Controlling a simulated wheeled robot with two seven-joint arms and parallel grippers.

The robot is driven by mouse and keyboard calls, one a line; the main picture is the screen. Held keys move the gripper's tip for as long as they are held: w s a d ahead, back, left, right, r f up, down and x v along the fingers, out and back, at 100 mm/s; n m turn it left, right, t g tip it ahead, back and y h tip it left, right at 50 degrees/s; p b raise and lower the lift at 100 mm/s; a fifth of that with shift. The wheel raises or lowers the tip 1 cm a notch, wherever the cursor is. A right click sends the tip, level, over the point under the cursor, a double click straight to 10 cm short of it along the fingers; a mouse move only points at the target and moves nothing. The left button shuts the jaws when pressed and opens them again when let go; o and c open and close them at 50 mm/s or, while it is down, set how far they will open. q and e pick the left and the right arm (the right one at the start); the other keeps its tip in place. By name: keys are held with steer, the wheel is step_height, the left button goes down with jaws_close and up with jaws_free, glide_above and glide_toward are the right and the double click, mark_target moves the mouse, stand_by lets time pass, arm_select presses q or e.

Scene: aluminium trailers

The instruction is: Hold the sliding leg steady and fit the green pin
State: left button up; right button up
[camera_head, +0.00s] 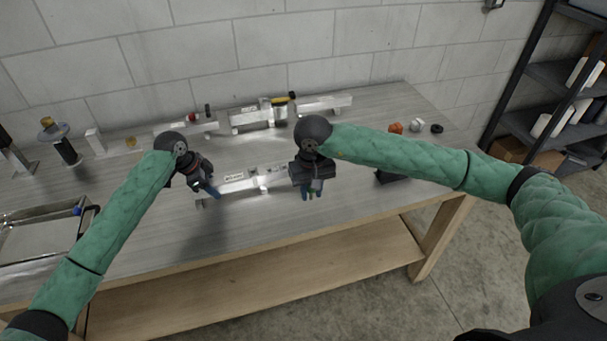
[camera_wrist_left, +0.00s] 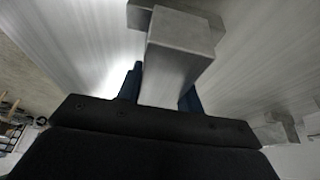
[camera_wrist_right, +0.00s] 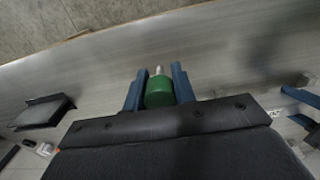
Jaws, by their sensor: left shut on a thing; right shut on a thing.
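My left gripper (camera_head: 211,191) is shut on the sliding leg (camera_wrist_left: 178,62), a square aluminium tube; in the left wrist view the blue fingers stand on either side of it. An aluminium trailer piece (camera_head: 240,184) lies on the bench between my two grippers. My right gripper (camera_head: 313,190) is shut on the green pin (camera_wrist_right: 159,92). In the right wrist view the pin's green head sits between the blue fingers, with a pale metal tip beyond it. The pin is held above the bench, near the trailer's right end. The hole for the pin cannot be made out.
More aluminium assemblies stand along the back, one with a yellow handle (camera_head: 284,98). A metal tray (camera_head: 38,240) is at the left. The bench front (camera_head: 270,228) is clear.

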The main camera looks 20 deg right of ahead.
steer(key=w+a+r, duration=1)
steer(key=a, duration=0.2)
steer(key=w+a+f, duration=0.1)
steer(key=w+f, duration=0.2)
steer(key=w, duration=0.3)
steer(key=shift+a+f, duration=0.2)
steer(key=shift+f, duration=0.05)
steer(key=shift+f, duration=2.9)
